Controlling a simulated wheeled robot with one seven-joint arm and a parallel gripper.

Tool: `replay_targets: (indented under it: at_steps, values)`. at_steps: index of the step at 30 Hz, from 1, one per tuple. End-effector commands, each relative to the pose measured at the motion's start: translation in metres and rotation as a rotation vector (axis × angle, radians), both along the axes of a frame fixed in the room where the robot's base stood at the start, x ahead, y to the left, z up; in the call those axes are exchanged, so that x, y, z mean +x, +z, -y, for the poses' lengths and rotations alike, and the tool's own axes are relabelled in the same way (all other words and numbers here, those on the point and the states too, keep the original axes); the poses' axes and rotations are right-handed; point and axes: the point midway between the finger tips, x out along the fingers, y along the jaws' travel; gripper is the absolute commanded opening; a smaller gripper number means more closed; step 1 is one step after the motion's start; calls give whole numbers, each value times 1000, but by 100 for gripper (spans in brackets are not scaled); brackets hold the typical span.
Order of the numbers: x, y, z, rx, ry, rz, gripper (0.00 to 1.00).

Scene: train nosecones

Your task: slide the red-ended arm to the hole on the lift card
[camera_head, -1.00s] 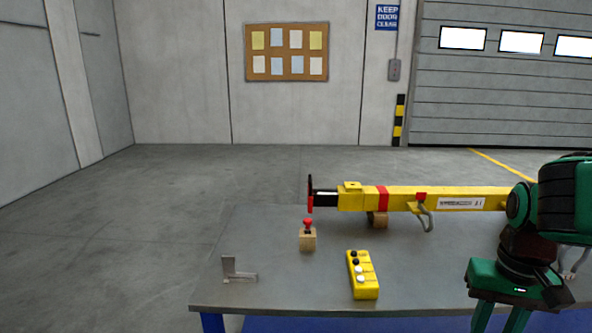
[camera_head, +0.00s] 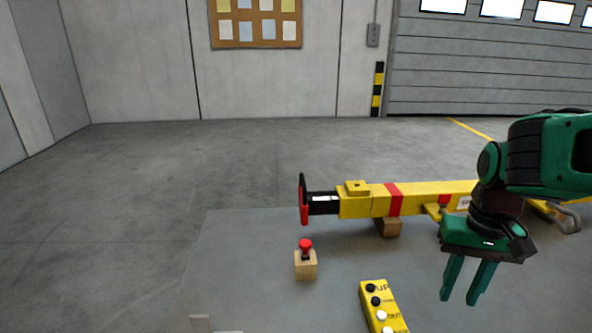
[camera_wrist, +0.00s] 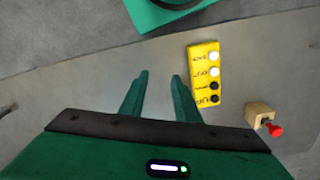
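The yellow arm (camera_head: 365,203) lies level above the grey table, resting on a wooden block (camera_head: 389,228). Its left end has a black inner section (camera_head: 322,203) with a white label and an upright red and black end plate (camera_head: 303,202). My gripper (camera_head: 458,300) points down in front of the yellow arm, right of the yellow button box (camera_head: 383,306). Its two green fingers are apart with nothing between them; they also show in the wrist view (camera_wrist: 160,78). I cannot make out a lift card or its hole.
A red pin (camera_head: 305,245) stands in a small wooden block (camera_head: 305,266) left of the button box. A grey metal bracket (camera_head: 201,323) is at the lower left, partly cut off. The table (camera_head: 240,260) is bare around them.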

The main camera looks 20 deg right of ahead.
Motion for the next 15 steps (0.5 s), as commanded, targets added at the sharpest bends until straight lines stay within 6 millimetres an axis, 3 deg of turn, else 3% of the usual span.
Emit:
replay_targets:
  at_steps: [10, 12, 15]
  values:
    - [0, 0, 0, 0, 0, 0, 29]
    - [-9, 7, 1, -1, 3, 13, 29]
    - [3, 16, 5, -5, 10, 9, 29]
